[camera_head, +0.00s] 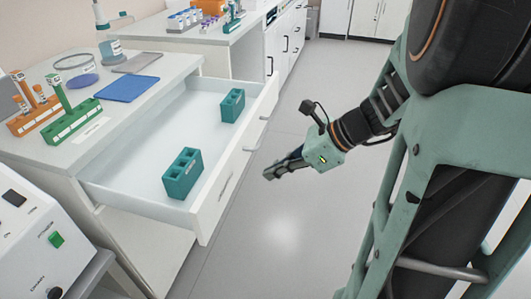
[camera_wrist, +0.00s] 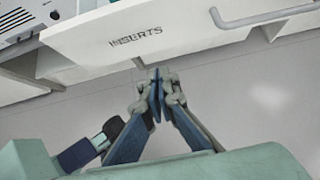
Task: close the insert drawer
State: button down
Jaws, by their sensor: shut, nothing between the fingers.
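The insert drawer (camera_head: 226,172) is a white drawer pulled well out of the white bench, in the head view. Two teal insert blocks lie in it, one near the front left (camera_head: 182,174) and one further back (camera_head: 232,105). In the wrist view the drawer front (camera_wrist: 190,30) carries the label "INSERTS" and a grey bar handle (camera_wrist: 262,16). My gripper (camera_head: 268,174) is shut and empty, in front of the drawer face and apart from it. In the wrist view its fingertips (camera_wrist: 157,76) meet below the label, over the floor.
The bench top (camera_head: 165,72) holds a blue mat (camera_head: 127,89), an orange rack (camera_head: 32,115) and a green rack (camera_head: 72,121). A white instrument (camera_head: 35,225) stands at the lower left. The grey floor (camera_head: 290,225) in front of the drawer is clear.

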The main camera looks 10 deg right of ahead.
aim_at(231, 181)
jog(key=w+a+f, duration=0.1)
jog(key=a, duration=0.1)
jog(key=w+a+f+b, duration=0.1)
jog(key=a+f, duration=0.1)
jog(key=w+a+f+b, duration=0.1)
jog(key=a, duration=0.1)
jog(key=shift+w+a+f, duration=0.25)
jog(key=shift+w+a, duration=0.3)
jog(key=shift+a, duration=0.1)
jog(key=shift+a+r, duration=0.1)
jog(key=shift+w+a, duration=0.15)
jog(key=shift+a, duration=0.05)
jog(key=w+a+p, duration=0.3)
jog(key=w+a, duration=0.2)
jog(key=a, duration=0.4)
jog(key=w+a+p, duration=0.3)
jog(key=w+a, duration=0.2)
jog(key=a, duration=0.4)
jog(key=w+a+p, duration=0.3)
jog(key=w+a, duration=0.3)
jog(key=a, duration=0.3)
jog(key=shift+a+p, duration=0.25)
jog(key=shift+p, duration=0.15)
jog(key=shift+a+r, duration=0.15)
